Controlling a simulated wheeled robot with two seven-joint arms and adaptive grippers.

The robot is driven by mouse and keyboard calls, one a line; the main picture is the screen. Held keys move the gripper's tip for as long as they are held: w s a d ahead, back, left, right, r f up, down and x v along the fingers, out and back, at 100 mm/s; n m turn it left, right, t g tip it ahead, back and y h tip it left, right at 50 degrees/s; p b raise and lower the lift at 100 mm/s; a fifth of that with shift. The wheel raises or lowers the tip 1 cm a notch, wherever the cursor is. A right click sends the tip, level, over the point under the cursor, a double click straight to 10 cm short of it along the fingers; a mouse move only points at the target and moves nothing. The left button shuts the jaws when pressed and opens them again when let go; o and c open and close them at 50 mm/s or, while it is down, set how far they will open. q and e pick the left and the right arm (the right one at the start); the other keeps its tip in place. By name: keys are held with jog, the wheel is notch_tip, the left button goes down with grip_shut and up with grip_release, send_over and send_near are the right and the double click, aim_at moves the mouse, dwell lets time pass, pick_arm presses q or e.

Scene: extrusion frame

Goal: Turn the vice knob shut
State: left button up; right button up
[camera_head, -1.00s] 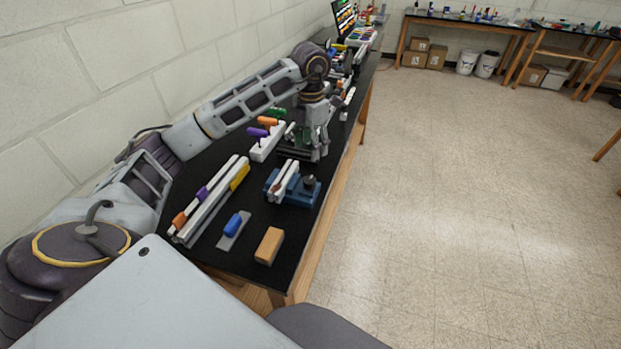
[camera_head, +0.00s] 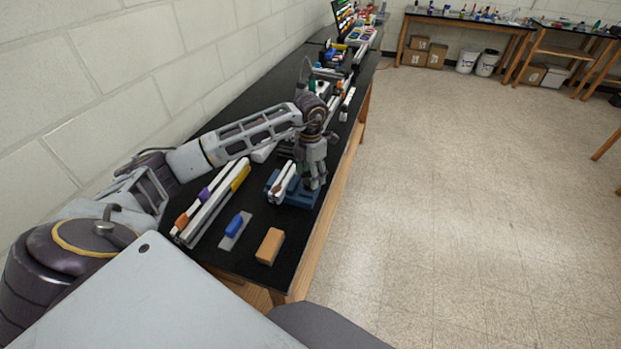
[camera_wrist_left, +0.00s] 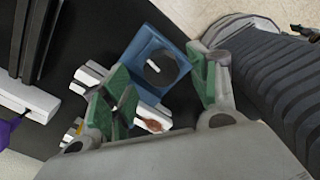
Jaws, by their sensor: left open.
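The blue vice (camera_head: 297,201) stands on the black bench with a white extrusion piece (camera_head: 281,180) lying along it. My left gripper (camera_head: 313,186) points down over the vice's right side and hides its knob in the head view. In the left wrist view the blue vice body (camera_wrist_left: 143,45) and the round dark knob (camera_wrist_left: 160,70) show. The green-padded fingers of my left gripper (camera_wrist_left: 160,88) are apart, one to each side of the knob. I cannot tell whether they touch it. My right gripper is in neither view.
Long extrusion bars (camera_head: 212,203) with coloured clips lie left of the vice. A blue-handled tool (camera_head: 235,228) and an orange-brown block (camera_head: 270,246) lie nearer me. A wall runs along the left; the bench edge is close on the right.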

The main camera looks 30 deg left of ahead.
pick_arm(q)
jog(key=shift+f, duration=1.35)
jog(key=c, duration=1)
